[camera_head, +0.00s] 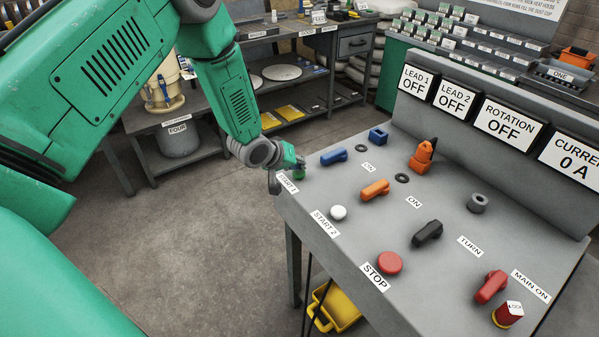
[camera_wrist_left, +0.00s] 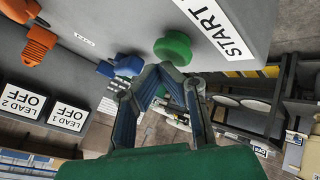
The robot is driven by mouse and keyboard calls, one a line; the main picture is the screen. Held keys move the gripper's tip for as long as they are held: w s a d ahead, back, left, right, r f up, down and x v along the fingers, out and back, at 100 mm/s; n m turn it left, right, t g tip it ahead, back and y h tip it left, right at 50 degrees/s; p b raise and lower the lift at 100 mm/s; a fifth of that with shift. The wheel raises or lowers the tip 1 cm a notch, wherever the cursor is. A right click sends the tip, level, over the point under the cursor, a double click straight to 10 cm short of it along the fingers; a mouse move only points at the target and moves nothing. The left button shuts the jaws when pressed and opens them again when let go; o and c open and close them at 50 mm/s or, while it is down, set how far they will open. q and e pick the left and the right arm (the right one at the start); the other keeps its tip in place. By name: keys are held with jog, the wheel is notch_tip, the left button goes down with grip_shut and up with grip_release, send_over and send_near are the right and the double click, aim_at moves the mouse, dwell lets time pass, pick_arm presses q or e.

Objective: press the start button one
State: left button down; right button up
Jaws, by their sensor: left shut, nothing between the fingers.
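The grey control panel (camera_head: 335,205) carries a START 1 label (camera_head: 288,183) at its far left corner. The green button (camera_wrist_left: 172,48) beside the START label (camera_wrist_left: 214,27) shows in the left wrist view. In the head view the green button (camera_head: 299,174) is partly hidden by my left gripper (camera_head: 294,163). My left gripper (camera_wrist_left: 163,72) is shut and empty, its fingertips right at the edge of the green button. I cannot tell whether they touch it. My right gripper is not in view.
A white START 2 button (camera_head: 338,212), a red STOP button (camera_head: 389,262), a blue switch (camera_head: 334,156) and an orange switch (camera_head: 375,189) are on the panel. Displays read LEAD 1 OFF (camera_head: 415,82) and LEAD 2 OFF (camera_head: 453,98). A yellow bin (camera_head: 335,308) stands below.

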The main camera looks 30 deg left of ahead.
aim_at(298, 172)
pick_arm(q)
jog(key=shift+f, duration=0.5)
jog(key=shift+r, duration=0.1)
dwell(0.5)
jog(key=shift+r+p, duration=0.5)
jog(key=shift+r, duration=0.35)
jog(key=shift+r, duration=0.1)
notch_tip(298, 172, up, 5)
jog(key=p, duration=0.4)
